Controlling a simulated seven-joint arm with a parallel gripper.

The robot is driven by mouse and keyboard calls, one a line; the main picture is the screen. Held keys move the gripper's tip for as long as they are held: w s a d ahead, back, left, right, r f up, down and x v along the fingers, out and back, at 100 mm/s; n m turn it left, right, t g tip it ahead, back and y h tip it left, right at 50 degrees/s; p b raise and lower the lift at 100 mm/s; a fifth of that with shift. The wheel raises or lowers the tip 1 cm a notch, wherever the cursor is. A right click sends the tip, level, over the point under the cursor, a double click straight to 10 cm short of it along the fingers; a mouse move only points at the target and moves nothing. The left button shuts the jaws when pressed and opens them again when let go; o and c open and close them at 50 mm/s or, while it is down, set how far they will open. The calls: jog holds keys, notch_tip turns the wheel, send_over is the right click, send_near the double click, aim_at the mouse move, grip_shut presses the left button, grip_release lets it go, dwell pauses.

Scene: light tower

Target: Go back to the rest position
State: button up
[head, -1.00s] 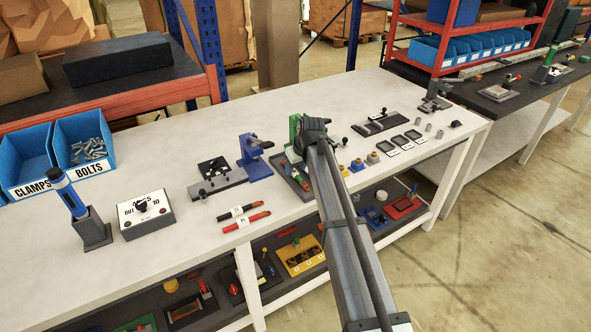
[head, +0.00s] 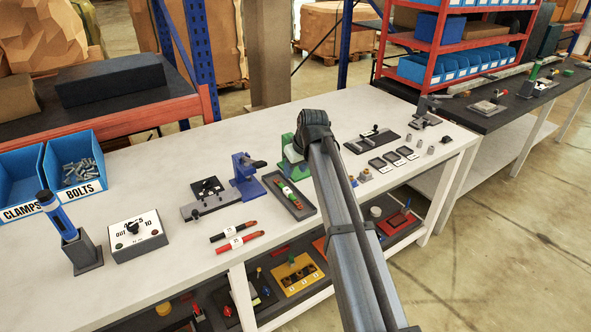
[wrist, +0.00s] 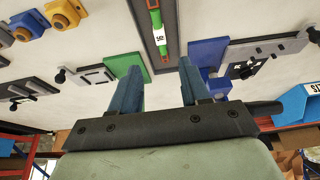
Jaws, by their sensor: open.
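My gripper is open and empty in the wrist view (wrist: 158,82), its two blue fingers apart over the white table. A dark tray (wrist: 143,18) holding a green tube with a white label (wrist: 156,30) shows beyond the gap between the fingers. In the head view, my arm reaches from the bottom to the green stand, and its wrist hides the gripper. The dark tray (head: 306,211) with the red-and-green tube (head: 289,194) lies just left of my arm there.
A green stand (head: 291,158) is close beside my wrist. Bare table (head: 165,165) lies at the back left.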

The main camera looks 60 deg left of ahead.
dwell(0.3)
